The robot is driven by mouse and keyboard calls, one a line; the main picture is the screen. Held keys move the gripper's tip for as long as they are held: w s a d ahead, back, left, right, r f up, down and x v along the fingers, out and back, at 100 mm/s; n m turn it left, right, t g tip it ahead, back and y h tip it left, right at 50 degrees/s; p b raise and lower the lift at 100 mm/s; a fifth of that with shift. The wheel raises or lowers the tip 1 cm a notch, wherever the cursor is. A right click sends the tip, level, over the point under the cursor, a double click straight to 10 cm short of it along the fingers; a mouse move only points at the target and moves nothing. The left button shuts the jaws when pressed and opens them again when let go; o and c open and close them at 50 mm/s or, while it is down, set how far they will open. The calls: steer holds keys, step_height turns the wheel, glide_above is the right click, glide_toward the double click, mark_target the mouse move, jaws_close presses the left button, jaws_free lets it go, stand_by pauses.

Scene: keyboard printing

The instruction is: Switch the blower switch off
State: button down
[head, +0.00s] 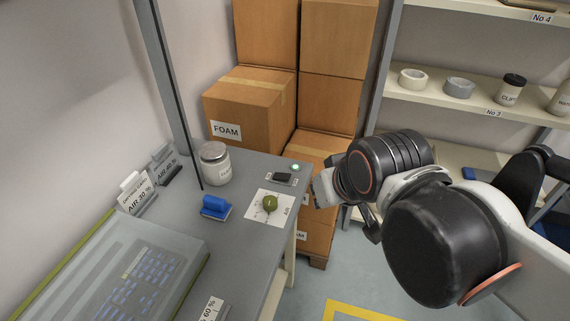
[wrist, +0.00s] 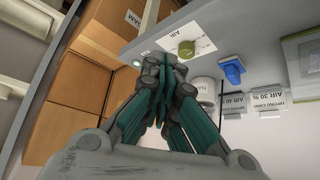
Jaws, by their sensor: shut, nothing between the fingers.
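The blower switch is probably the black rocker (head: 283,177) on a small plate at the far right corner of the grey table. A green light (head: 295,166) glows beside it and also shows in the wrist view (wrist: 137,62). My gripper (wrist: 165,62) is shut and empty, its fingertips close together by the switch plate. In the wrist view the fingertips hide most of the switch, so I cannot tell whether they touch it. In the head view my gripper is just right of the table's edge, partly hidden by my arm.
A green knob (head: 270,203) on a white AIR dial card sits in front of the switch. A blue block-like device (head: 215,207), a white jar (head: 215,163) and a keyboard under a clear cover (head: 145,270) share the table. Cardboard boxes (head: 250,105) stand behind.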

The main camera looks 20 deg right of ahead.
steer(key=w+r+m+g+p, duration=0.2)
steer(key=w+r+p, duration=0.1)
steer(key=w+r, duration=0.25)
steer(key=m+g+h+p, duration=0.2)
steer(key=m+g+p, duration=0.35)
steer(key=p, duration=0.25)
glide_above(287, 173)
steer(key=w+a, duration=0.2)
steer(key=a, duration=0.1)
step_height(287, 173, down, 5)
steer(key=shift+s+d+n+g, duration=0.2)
steer(key=shift+d+n+g, duration=0.05)
steer(key=shift+g, duration=0.1)
steer(key=shift+f, duration=0.1)
steer(key=b+x, duration=0.2)
steer(key=x, duration=0.5)
steer(key=b+x, duration=0.3)
steer(key=x, duration=0.3)
steer(key=shift+a+f, duration=0.2)
steer(key=shift+f, duration=0.25)
